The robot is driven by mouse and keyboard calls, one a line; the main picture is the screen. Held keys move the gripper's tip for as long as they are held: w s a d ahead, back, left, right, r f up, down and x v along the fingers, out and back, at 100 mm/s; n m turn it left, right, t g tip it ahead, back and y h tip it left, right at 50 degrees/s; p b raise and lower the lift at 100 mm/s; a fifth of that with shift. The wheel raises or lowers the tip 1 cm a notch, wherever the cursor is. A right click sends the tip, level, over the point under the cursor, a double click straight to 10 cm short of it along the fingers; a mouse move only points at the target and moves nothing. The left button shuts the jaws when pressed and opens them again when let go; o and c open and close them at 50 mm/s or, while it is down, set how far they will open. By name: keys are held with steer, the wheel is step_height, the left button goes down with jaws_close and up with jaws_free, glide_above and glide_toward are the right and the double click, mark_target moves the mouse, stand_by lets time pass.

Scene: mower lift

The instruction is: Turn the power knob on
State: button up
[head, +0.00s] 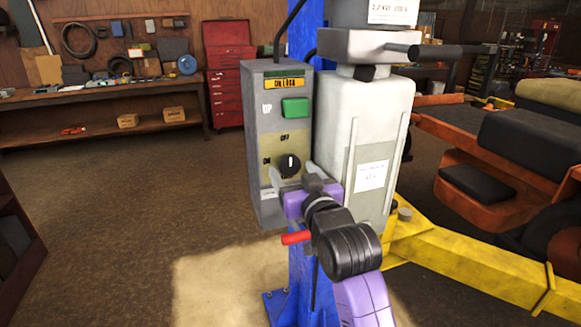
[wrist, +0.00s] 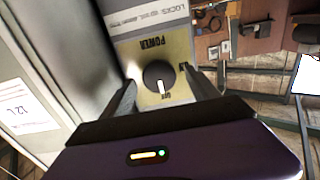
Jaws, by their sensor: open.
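The power knob (head: 289,166) is round and black with a white mark. It sits on a beige panel low on the grey control box (head: 263,120). In the head view its mark points up towards the OFF label, and ON is printed to its left. The wrist view shows the knob (wrist: 158,76) upside down, its mark towards OFF. My gripper (head: 295,176) is open in front of the panel. In the wrist view its two fingers (wrist: 161,80) stand apart, one on each side of the knob. I cannot tell whether they touch it.
A green UP button (head: 295,107) is above the knob. A white-grey motor unit (head: 362,125) stands close to the box's right, on a blue post (head: 298,270). A yellow lift arm (head: 470,270) and an orange mower (head: 470,205) are at right. The floor at left is clear.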

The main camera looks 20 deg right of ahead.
steer(key=shift+w, duration=0.95)
steer(key=shift+c, duration=0.2)
steer(key=c, duration=1.3)
